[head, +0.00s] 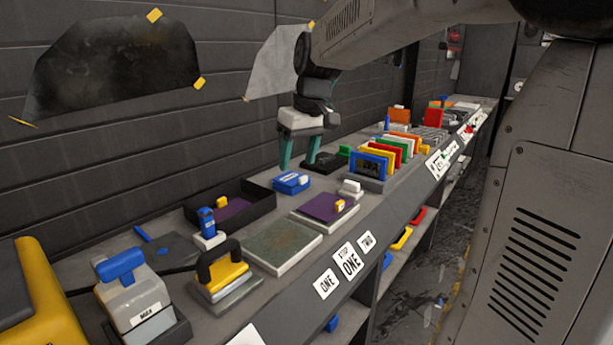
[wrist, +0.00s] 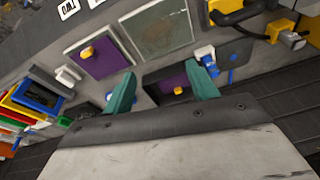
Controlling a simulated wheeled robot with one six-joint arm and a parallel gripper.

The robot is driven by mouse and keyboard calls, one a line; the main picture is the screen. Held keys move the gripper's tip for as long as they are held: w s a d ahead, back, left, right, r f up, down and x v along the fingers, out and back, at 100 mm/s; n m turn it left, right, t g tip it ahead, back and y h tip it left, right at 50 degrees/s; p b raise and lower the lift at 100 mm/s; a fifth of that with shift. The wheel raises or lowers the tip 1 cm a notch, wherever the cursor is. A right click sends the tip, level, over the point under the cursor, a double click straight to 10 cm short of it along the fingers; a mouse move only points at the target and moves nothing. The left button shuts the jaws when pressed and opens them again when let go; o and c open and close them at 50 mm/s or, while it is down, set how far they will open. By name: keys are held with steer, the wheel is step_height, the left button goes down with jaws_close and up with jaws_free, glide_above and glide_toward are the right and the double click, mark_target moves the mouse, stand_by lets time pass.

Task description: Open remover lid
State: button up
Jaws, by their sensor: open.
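My gripper (head: 299,158) has two teal fingers, open and empty, above the back of the bench. In the wrist view its fingertips (wrist: 163,84) stand apart, with a black tray (head: 262,208) and a purple pad between and beyond them. I cannot tell which item is the remover. A grey-white container (head: 134,300) with a blue top (head: 120,264) stands at the near left, its label partly readable. A small white item with a blue upright top (head: 207,222) stands beside the tray. A blue box (head: 291,183) lies just below the gripper in the head view.
Upright coloured frames (head: 388,157) stand farther right. A dark wall with hanging film sheets is behind. A yellow object (head: 38,300) fills the near left corner.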

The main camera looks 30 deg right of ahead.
steer(key=w+d+f+n, duration=0.1)
steer(key=w+d+f, duration=0.1)
steer(key=w+d, duration=0.35)
steer(key=w+d+f, duration=0.2)
steer(key=w+d, duration=0.1)
steer(key=w, duration=0.6)
steer(key=n+t, duration=0.1)
steer(key=t, duration=0.1)
glide_toward(304, 177)
steer(key=x, duration=0.8)
steer(key=shift+w+f, duration=0.15)
steer(key=shift+f, duration=0.2)
